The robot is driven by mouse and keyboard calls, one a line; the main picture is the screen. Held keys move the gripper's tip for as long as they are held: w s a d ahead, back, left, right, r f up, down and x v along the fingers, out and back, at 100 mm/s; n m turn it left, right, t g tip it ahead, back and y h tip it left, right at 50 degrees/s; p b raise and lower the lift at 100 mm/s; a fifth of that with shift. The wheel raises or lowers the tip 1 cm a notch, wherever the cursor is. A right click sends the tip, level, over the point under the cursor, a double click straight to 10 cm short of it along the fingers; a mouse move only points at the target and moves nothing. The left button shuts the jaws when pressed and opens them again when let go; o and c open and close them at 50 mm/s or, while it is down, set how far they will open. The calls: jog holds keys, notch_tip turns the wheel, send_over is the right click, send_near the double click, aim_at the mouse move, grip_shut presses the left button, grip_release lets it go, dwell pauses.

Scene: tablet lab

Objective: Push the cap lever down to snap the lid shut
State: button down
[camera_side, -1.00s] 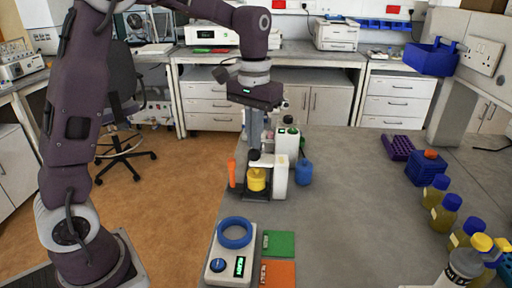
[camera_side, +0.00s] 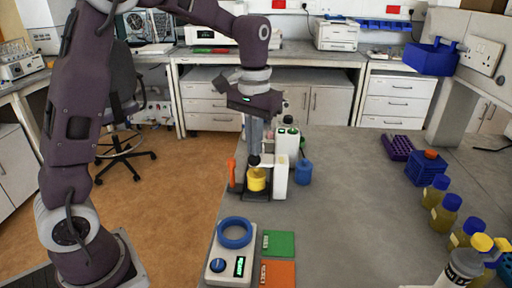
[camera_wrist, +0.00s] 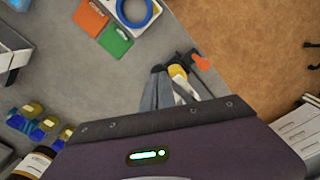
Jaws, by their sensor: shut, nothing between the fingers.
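The capping device is a small upright stand with a white body (camera_side: 281,174) near the left edge of the bench. A yellow lidded pot (camera_side: 257,181) sits at its front, and a black knob (camera_side: 253,160) is just above it. I cannot tell for certain which part is the cap lever. My gripper (camera_side: 255,150) points down with its grey fingers shut and empty, right at the black knob; contact is hard to tell. In the wrist view my fingers (camera_wrist: 165,98) partly hide the device, and the yellow pot (camera_wrist: 178,72) shows just beyond them.
An orange upright piece (camera_side: 232,172) stands left of the pot. A blue-capped bottle (camera_side: 303,172) is close on the right. A scale with a blue ring (camera_side: 234,233) and green and orange cards (camera_side: 279,244) lie in front. The bench middle is clear.

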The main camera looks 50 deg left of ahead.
jog(key=shift+f, duration=0.45)
dwell(0.4)
jog(key=shift+w+a+r, duration=0.1)
jog(key=shift+w+r, duration=0.05)
jog(key=shift+r, duration=0.9)
jog(key=shift+r, duration=0.3)
